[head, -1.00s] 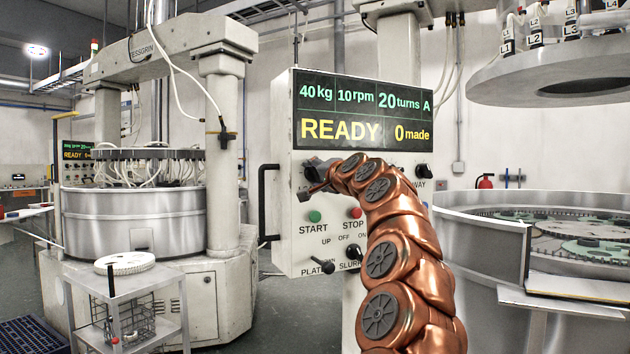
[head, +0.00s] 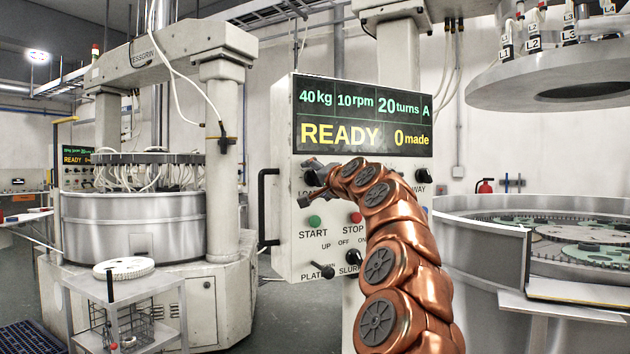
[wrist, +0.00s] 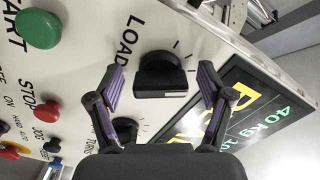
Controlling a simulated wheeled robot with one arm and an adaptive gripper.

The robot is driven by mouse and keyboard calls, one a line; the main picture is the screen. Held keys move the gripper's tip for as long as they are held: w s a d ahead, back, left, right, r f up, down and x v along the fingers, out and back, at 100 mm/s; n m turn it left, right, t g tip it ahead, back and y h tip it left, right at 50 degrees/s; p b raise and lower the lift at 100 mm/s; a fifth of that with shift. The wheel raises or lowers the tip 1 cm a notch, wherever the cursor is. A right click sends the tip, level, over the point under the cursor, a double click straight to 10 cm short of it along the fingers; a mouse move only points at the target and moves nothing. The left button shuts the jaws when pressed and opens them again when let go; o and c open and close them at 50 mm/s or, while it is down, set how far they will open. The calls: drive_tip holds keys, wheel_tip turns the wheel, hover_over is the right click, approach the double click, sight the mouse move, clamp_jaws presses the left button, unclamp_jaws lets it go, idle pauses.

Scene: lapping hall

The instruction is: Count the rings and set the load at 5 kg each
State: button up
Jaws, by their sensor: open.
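The control panel's display (head: 362,118) reads 40 kg, 10 rpm, 20 turns, A, READY and 0 made. In the wrist view the black LOAD knob (wrist: 161,76) sits between the two spread fingers of my gripper (wrist: 161,92), apart from both. In the head view my gripper (head: 312,186) is at the panel's left side, over the LOAD label and hiding the knob. To the right, a lapping machine's lower plate (head: 575,235) carries several greenish toothed discs; rings in them are too small to count. Its upper plate (head: 560,75) hangs raised above.
The green START button (head: 314,221) and red STOP button (head: 357,217) lie below my gripper. A black handle (head: 266,207) stands out at the panel's left edge. A small trolley (head: 150,287) with a white toothed disc (head: 124,268) stands at the lower left, before another machine.

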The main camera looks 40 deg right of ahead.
drive_tip(key=v, duration=1.2)
idle(0.5)
idle(0.7)
